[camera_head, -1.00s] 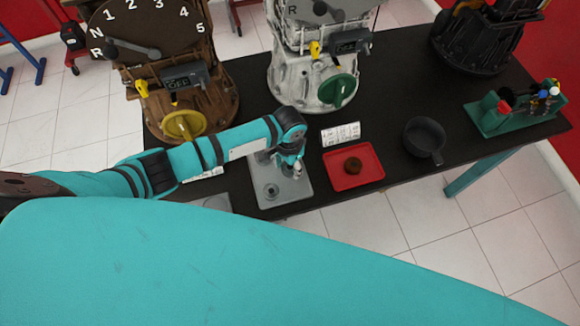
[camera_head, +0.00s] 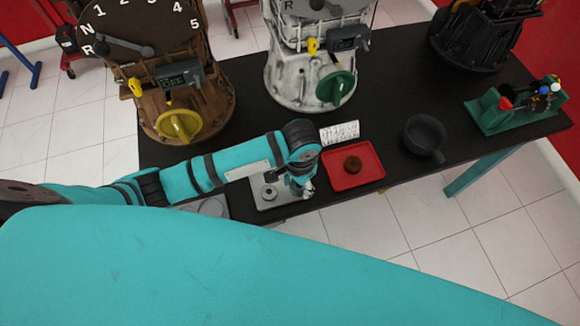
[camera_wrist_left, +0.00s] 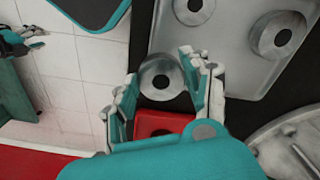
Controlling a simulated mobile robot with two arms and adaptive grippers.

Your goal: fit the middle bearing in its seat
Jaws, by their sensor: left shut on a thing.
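My left gripper (camera_head: 302,188) is over the right front edge of the grey plate (camera_head: 257,187) in the head view. In the left wrist view the left gripper (camera_wrist_left: 162,88) is shut on a grey metal ring, the bearing (camera_wrist_left: 160,66), with a dark hole in its middle. There the ring is beside the grey plate (camera_wrist_left: 235,55), not over its round parts. The plate carries a round part with a dark hole (camera_wrist_left: 278,37) and another one (camera_wrist_left: 193,8) at the top edge. I cannot tell which is the middle seat. Part of what seems my right gripper (camera_wrist_left: 18,42) shows at the left.
A dark cup (camera_head: 424,138) and a green stand (camera_head: 510,115) are further right. Engine trainers (camera_head: 180,85) stand behind.

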